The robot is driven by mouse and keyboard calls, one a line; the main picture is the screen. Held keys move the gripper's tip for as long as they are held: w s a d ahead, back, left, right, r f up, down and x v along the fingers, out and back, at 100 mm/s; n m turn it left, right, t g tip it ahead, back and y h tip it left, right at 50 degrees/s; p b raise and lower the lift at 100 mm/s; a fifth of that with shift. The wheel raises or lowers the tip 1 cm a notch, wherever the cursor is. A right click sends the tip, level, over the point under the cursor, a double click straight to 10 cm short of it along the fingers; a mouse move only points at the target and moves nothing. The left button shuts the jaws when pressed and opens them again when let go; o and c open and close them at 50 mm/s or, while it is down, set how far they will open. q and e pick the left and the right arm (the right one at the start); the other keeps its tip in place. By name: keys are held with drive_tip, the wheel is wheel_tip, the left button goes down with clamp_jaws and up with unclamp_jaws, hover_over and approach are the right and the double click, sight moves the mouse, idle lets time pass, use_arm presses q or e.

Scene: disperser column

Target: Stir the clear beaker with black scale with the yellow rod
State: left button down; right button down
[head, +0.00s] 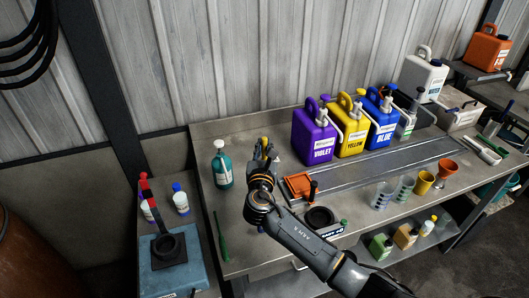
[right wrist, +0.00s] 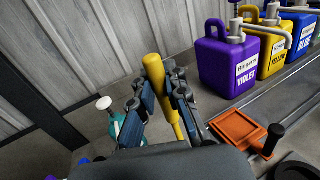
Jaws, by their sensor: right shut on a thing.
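My right gripper (head: 265,150) is shut on the yellow rod (head: 264,139), raised over the left part of the bench. In the right wrist view the yellow rod (right wrist: 154,75) stands slightly tilted between the fingers of the gripper (right wrist: 160,90), its thick end up. A clear beaker with a dark scale (head: 380,197) stands near the bench's front edge, well to the right of the gripper. A second clear beaker with a greenish scale (head: 404,188) stands just right of it. The beakers are out of the right wrist view. My left gripper is not in view.
Violet (head: 315,134), yellow (head: 350,126) and blue (head: 381,116) canisters line the back. A teal bottle (head: 222,167) stands left of the gripper. An orange tray (head: 298,185) lies just right. A yellow cup (head: 425,183) and orange funnel (head: 446,170) stand right of the beakers.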

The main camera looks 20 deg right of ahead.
sight(264, 138)
drive_tip(key=shift+r, duration=3.1)
drive_tip(key=shift+r, duration=2.5)
drive_tip(key=shift+f, duration=0.1)
